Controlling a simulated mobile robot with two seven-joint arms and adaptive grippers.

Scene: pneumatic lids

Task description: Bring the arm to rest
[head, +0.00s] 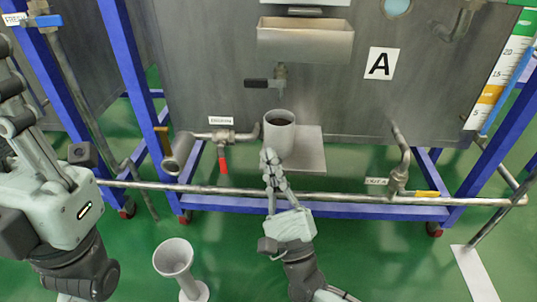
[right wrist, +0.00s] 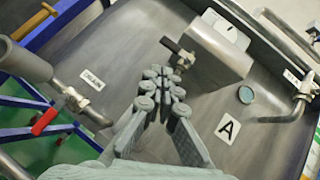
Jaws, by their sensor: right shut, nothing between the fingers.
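My right gripper (head: 270,158) is in the lower middle of the head view, its fingers pointing up toward the tank. Its fingers are together with nothing between them. In the right wrist view its fingertips (right wrist: 164,80) show against the grey tank front. In the head view the tips appear just below and left of a grey cup (head: 279,134), overlapping its lower edge in the picture. My left gripper (head: 8,70) is at the left edge, its fingers partly cut off, so I cannot tell how far they are apart.
A grey tank (head: 340,100) marked A stands in a blue frame (head: 330,211). A small tap (head: 280,78) hangs above the cup. A red-handled valve (head: 223,160) is left, a yellow-handled one (head: 425,194) right. A grey funnel-shaped stand (head: 175,257) is on the green floor.

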